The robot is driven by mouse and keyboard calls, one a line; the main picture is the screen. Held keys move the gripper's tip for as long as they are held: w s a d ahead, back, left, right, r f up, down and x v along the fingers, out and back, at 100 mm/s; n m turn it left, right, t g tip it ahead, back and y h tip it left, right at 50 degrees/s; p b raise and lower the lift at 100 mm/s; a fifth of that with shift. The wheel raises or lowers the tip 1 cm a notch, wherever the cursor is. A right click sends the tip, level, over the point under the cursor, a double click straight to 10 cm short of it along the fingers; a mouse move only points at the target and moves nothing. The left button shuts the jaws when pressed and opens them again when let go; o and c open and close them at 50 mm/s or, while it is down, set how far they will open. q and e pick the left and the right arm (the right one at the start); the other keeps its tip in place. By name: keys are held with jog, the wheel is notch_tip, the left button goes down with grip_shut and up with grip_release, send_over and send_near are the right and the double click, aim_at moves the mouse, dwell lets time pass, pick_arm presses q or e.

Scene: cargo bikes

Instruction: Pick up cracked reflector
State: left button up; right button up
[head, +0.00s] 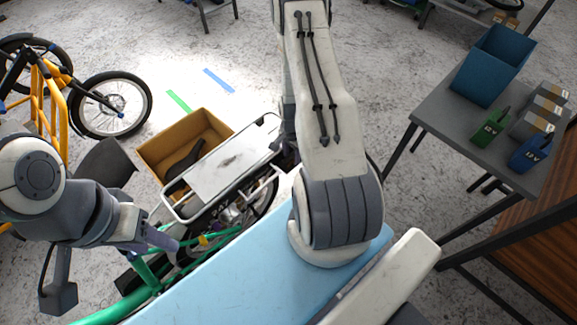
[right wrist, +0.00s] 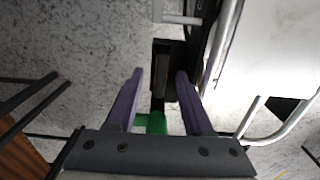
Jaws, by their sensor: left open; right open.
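I cannot pick out the cracked reflector for certain in either view. The cargo bike has a green frame (head: 112,305) and a pale flat deck (head: 228,165) with a metal rim; the deck also shows at the right of the right wrist view (right wrist: 275,45). My left gripper (head: 168,240) is open near the green frame, below the deck. My right gripper (right wrist: 158,92) is open; its purple fingers stand either side of a dark block (right wrist: 163,70) and a small green piece (right wrist: 152,123), with no grip on either visible. In the head view my right arm hides this gripper.
An open brown box (head: 165,148) with a black saddle lies behind the deck. An orange bike (head: 45,95) stands at the left. A grey table (head: 440,110) at the right holds a blue bin (head: 490,65) and small boxes. Bare floor lies between.

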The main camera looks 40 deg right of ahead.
grip_shut()
jog(key=shift+r, duration=0.1)
